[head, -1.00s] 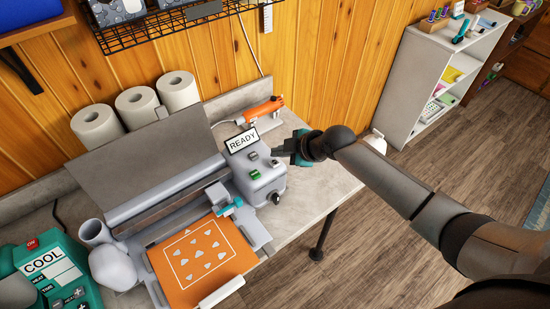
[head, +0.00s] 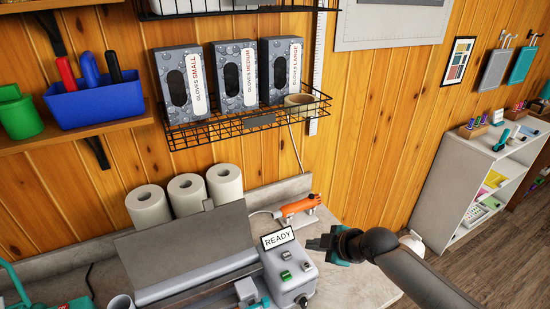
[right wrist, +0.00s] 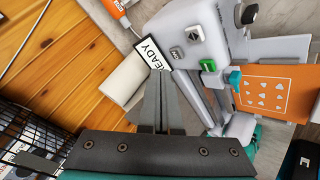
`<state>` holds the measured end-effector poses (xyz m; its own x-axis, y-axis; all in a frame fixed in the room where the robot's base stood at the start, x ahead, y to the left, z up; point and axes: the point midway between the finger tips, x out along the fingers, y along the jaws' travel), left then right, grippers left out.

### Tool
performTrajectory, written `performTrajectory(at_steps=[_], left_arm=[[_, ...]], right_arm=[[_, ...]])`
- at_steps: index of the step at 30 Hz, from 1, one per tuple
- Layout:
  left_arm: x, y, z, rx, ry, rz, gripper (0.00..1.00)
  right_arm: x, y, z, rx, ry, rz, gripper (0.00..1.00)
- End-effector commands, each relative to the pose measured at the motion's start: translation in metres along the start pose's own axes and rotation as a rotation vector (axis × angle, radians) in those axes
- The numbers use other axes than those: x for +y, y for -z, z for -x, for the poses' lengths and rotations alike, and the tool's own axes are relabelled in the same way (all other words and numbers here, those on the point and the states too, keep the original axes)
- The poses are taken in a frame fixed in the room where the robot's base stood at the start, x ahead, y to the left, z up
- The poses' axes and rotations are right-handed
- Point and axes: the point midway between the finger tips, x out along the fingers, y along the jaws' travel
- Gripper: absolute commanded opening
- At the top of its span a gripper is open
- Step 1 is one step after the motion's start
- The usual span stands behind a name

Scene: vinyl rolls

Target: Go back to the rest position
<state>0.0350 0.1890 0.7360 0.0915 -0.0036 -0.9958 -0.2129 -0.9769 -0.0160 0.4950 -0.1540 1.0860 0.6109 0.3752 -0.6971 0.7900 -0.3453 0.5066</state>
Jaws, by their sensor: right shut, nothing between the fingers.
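My right gripper (head: 312,243) is shut and empty in the head view, just right of the READY sign on the grey cutting machine (head: 180,252). In the right wrist view its closed fingers (right wrist: 160,100) point toward the machine's control box (right wrist: 190,40), which has green and dark buttons. The fingers appear apart from the box. The orange sheet with small pale shapes (right wrist: 275,92) lies at the machine's front in the right wrist view. My left gripper is not in view.
An orange tool (head: 298,206) lies on the bench behind my right gripper. Paper rolls (head: 186,194) stand along the wall. A wire shelf with glove boxes (head: 236,76) hangs above. A white shelf unit (head: 445,200) stands at right. Wooden floor lies between the bench and that unit.

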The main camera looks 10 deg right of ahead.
Motion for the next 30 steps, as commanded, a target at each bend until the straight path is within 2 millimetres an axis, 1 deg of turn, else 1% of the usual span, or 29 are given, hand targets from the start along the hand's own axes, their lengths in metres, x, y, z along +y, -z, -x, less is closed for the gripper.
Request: performTrajectory(at_steps=[2, 4, 5, 8, 9, 11, 12, 14, 15, 18, 21, 30], left_arm=[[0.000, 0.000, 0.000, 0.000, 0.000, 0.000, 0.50], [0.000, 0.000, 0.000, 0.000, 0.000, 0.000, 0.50], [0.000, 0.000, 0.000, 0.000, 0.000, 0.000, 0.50], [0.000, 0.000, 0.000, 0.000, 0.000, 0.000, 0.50], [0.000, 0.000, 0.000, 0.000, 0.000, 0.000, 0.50], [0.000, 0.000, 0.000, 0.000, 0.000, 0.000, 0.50], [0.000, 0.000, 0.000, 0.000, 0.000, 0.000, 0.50], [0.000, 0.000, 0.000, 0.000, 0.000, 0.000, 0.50], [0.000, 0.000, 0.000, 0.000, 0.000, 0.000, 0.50], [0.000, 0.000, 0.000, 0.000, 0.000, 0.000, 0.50], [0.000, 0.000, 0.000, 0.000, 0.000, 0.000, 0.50], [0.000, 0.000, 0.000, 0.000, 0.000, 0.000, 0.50]], right_arm=[[-0.008, 0.003, 0.000, 0.002, 0.012, -0.012, 0.00], [-0.025, 0.009, 0.001, 0.000, 0.035, -0.039, 0.00], [-0.035, 0.013, 0.002, -0.001, 0.049, -0.057, 0.00], [-0.075, 0.026, 0.010, -0.021, 0.099, -0.148, 0.00], [-0.092, 0.030, 0.016, -0.037, 0.116, -0.195, 0.00], [-0.115, 0.034, 0.028, -0.070, 0.135, -0.274, 0.00], [-0.127, 0.035, 0.037, -0.095, 0.141, -0.331, 0.00], [-0.145, 0.035, 0.051, -0.141, 0.144, -0.421, 0.00], [-0.154, 0.033, 0.062, -0.174, 0.139, -0.481, 0.00], [-0.173, 0.025, 0.087, -0.256, 0.121, -0.618, 0.00], [-0.185, 0.017, 0.109, -0.327, 0.097, -0.731, 0.00], [-0.212, -0.007, 0.166, -0.508, 0.008, -0.998, 0.00]])
